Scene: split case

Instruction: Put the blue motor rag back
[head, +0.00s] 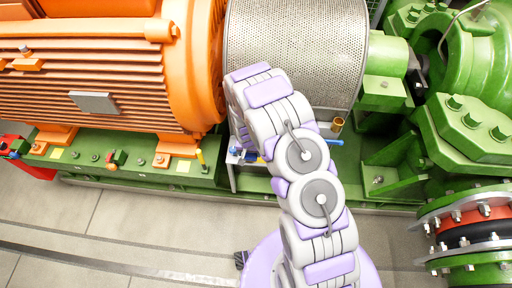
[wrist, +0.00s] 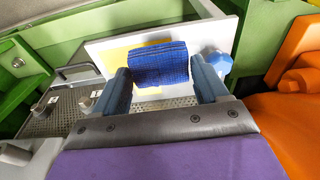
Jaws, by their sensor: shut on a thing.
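The blue motor rag (wrist: 160,64) is a dark blue woven block in the wrist view. It sits between the two fingers of my gripper (wrist: 160,72), which is shut on it. Behind the rag is a pale panel (wrist: 105,48) with a yellow patch (wrist: 118,51), partly covered by the rag. I cannot tell whether the rag touches the panel. In the head view my arm reaches to the gap below the perforated guard, and it hides the gripper and most of the rag's surroundings.
A light blue round knob (wrist: 216,62) is right of the rag. A perforated plate with a handle (wrist: 75,72) lies left. In the head view, the orange motor (head: 110,70) stands left, the perforated guard (head: 300,45) behind my arm, green pump casing (head: 470,125) right. The floor (head: 110,225) in front is clear.

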